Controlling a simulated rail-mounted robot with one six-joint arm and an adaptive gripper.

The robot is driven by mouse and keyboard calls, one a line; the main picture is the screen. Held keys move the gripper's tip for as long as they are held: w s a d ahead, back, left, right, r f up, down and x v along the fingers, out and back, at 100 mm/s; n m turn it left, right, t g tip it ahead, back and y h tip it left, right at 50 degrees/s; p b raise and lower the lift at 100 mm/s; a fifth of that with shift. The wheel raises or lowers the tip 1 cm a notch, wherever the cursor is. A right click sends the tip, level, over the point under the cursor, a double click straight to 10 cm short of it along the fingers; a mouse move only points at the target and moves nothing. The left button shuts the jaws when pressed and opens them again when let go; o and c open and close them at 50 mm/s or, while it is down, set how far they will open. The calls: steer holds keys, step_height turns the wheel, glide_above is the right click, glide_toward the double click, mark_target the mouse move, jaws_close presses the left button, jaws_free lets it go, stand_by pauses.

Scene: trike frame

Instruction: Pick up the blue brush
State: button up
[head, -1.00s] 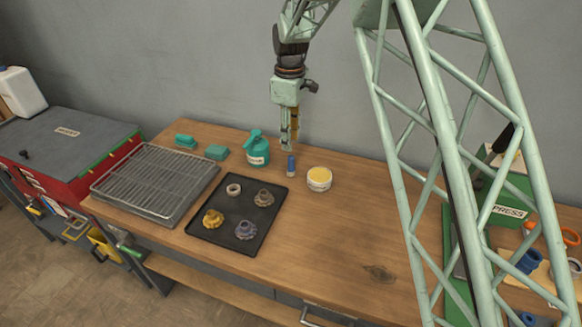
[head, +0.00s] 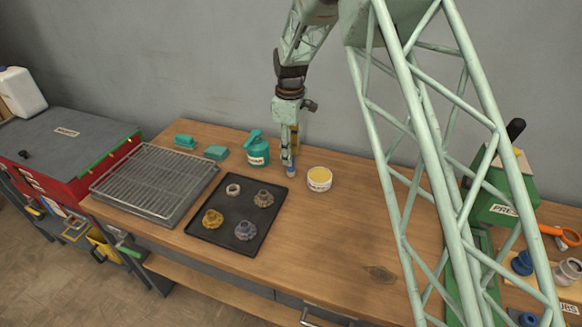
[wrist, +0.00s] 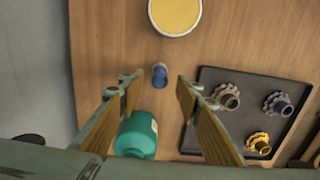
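The blue brush (head: 291,171) stands as a small blue upright shape on the wooden bench, between the teal can and the round tin. In the wrist view the blue brush (wrist: 159,73) shows from above, centred just beyond the gap between the fingertips. My gripper (head: 288,160) is above and close to the brush, pointing down, and its fingers partly cover it in the head view. In the wrist view my gripper (wrist: 158,90) is open, with its two wooden-padded fingers well apart and nothing between them. I cannot tell the exact height above the brush.
A teal can (head: 258,152) stands just left of the brush, near one finger in the wrist view. A round tin with yellow contents (head: 319,179) stands close on the right. A black tray (head: 222,232) with several gears lies in front.

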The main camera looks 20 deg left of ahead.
steer(key=shift+f, duration=0.1)
steer(key=shift+d+f, duration=0.1)
steer(key=shift+f, duration=2.4)
steer(key=c, duration=0.9)
